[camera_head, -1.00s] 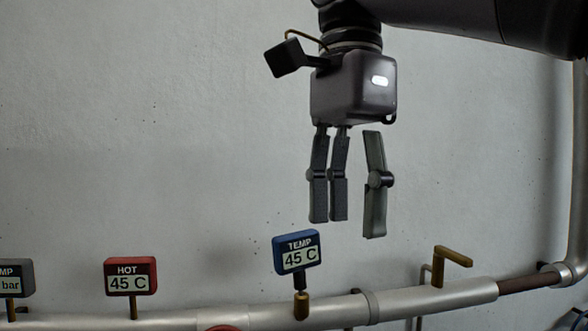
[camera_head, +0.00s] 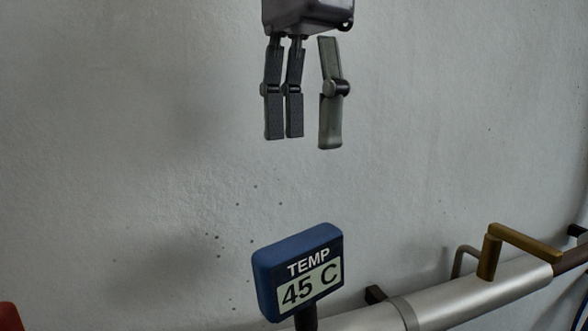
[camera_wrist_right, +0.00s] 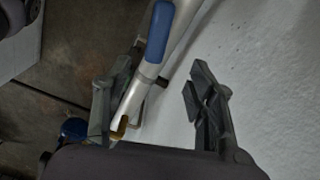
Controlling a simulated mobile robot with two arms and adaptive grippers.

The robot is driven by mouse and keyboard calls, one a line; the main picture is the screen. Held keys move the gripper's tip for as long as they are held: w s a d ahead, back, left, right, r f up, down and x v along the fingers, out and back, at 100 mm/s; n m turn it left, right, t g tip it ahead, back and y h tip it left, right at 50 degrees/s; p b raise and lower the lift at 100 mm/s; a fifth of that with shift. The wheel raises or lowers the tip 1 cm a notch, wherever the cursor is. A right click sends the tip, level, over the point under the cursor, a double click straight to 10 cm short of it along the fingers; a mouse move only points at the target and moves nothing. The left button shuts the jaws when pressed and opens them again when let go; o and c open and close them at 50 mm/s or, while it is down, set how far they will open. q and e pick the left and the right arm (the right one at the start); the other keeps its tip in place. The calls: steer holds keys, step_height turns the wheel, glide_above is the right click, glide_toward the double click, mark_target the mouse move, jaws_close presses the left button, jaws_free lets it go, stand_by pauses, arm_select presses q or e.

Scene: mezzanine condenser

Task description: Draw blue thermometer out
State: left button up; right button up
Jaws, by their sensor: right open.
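The blue thermometer (camera_head: 299,271) stands upright on its stem at the silver pipe, its display reading "TEMP 45 C". The lower end of its stem is cut off by the head view's bottom edge. My right gripper (camera_head: 303,143) is open and empty, pointing down, above the thermometer with a clear gap. In the right wrist view, the thermometer's blue top (camera_wrist_right: 159,32) shows beyond the space between the open fingers of my right gripper (camera_wrist_right: 150,85). My left gripper is in neither current view.
The silver pipe (camera_head: 458,293) runs along the wall (camera_head: 130,150). A brass lever handle (camera_head: 492,252) stands on it, right of the thermometer. A red part (camera_head: 10,318) shows at the lower left edge. The wall area around the gripper is clear.

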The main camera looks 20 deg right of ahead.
mark_target(305, 275)
step_height(305, 275, down, 3)
steer(key=shift+a+r, duration=0.1)
steer(key=shift+r, duration=0.05)
steer(key=shift+s+f, duration=0.15)
steer(key=shift+f, duration=0.25)
step_height(305, 275, down, 4)
steer(key=shift+s, duration=0.15)
step_height(305, 275, down, 9)
steer(key=shift+r, duration=0.15)
arm_select(q)
steer(key=shift+s, duration=0.8)
arm_select(e)
steer(key=shift+f, duration=0.6)
arm_select(q)
steer(key=shift+s, duration=0.1)
arm_select(e)
steer(key=shift+c, duration=0.2)
